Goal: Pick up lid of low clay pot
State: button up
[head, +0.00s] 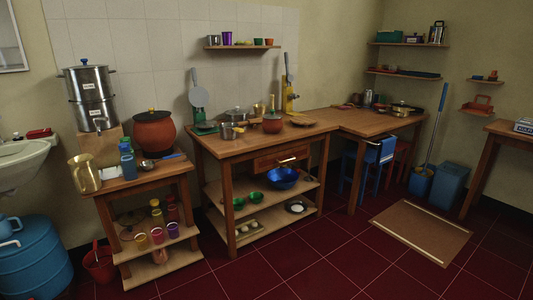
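A small reddish-brown clay pot (272,126) stands on the middle wooden worktop, with a lid (272,117) that appears to sit on its top. A larger round orange clay pot (154,135) with a dark lid (152,116) stands on the shorter table at the left. Which of the two is the low clay pot I cannot tell for certain. My gripper is not in view.
The worktop (225,148) also carries metal pots and pans (236,114) close to the small clay pot. A steel filter (91,97) stands at the left. A brown mat (422,228) lies on the red tiled floor. The floor in front is clear.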

aim_at(272, 115)
jog(key=i+u, duration=0.4)
jog(key=i, duration=1.6)
jog(key=i+j+z, duration=0.2)
jog(key=i, duration=0.3)
jog(key=i+z, duration=0.25)
jog(key=i, duration=0.25)
jog(key=i+j+z, duration=0.2)
jog(key=i, duration=0.25)
jog(key=i+j+z, duration=0.2)
jog(key=i+j, duration=0.2)
